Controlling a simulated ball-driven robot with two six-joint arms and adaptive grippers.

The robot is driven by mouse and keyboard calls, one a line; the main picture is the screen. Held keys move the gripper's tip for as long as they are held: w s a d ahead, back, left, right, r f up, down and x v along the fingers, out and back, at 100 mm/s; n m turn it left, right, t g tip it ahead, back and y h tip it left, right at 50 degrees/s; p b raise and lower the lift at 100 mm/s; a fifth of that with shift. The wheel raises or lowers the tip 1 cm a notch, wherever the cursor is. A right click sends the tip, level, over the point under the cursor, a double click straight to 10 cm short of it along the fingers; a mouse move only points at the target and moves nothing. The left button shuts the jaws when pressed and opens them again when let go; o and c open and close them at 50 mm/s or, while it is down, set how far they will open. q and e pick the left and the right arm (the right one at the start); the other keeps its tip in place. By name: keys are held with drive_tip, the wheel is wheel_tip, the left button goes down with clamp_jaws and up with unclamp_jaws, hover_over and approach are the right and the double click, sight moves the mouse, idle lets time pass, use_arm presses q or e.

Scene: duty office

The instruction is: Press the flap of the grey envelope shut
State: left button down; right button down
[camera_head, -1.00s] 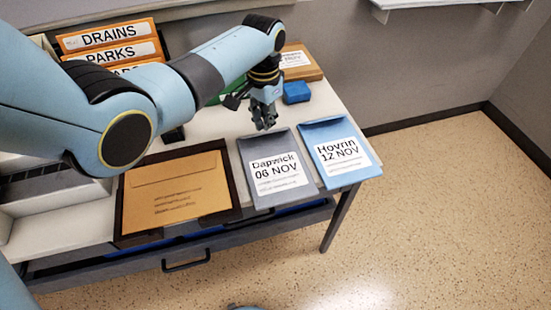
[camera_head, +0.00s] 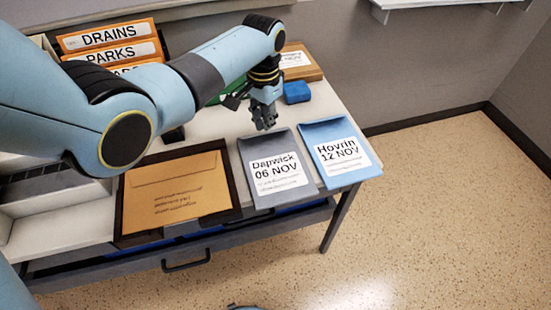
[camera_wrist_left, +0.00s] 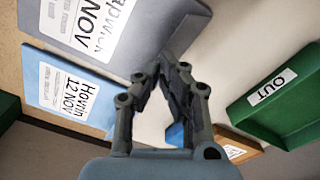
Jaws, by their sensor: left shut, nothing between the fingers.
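The grey envelope (camera_head: 262,146), labelled "Dapwick 06 NOV", lies on the desk between a brown envelope and a blue one. My left gripper (camera_head: 266,127) points down at the far edge of the grey envelope, shut and empty. In the left wrist view its fingertips (camera_wrist_left: 166,62) overlap the envelope's flap end; contact is not clear. My right gripper is not in view.
The blue envelope (camera_head: 322,132) lies close on the right. A brown envelope (camera_head: 180,178) lies in a dark tray on the left. A blue block (camera_head: 297,92) and a cardboard box (camera_head: 303,71) stand behind. A green tray labelled "OUT" (camera_wrist_left: 258,112) is beside the gripper.

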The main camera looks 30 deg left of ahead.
sight(266, 133)
use_arm(q)
drive_tip(key=shift+f, duration=0.1)
idle(0.3)
drive_tip(key=shift+f+b, duration=1.6)
drive_tip(key=shift+f, duration=0.7)
drive_tip(key=shift+r, duration=0.2)
wheel_tip(266, 133, up, 9)
drive_tip(key=p, duration=0.9)
drive_tip(key=shift+p, duration=0.4)
drive_tip(key=shift+f, duration=0.1)
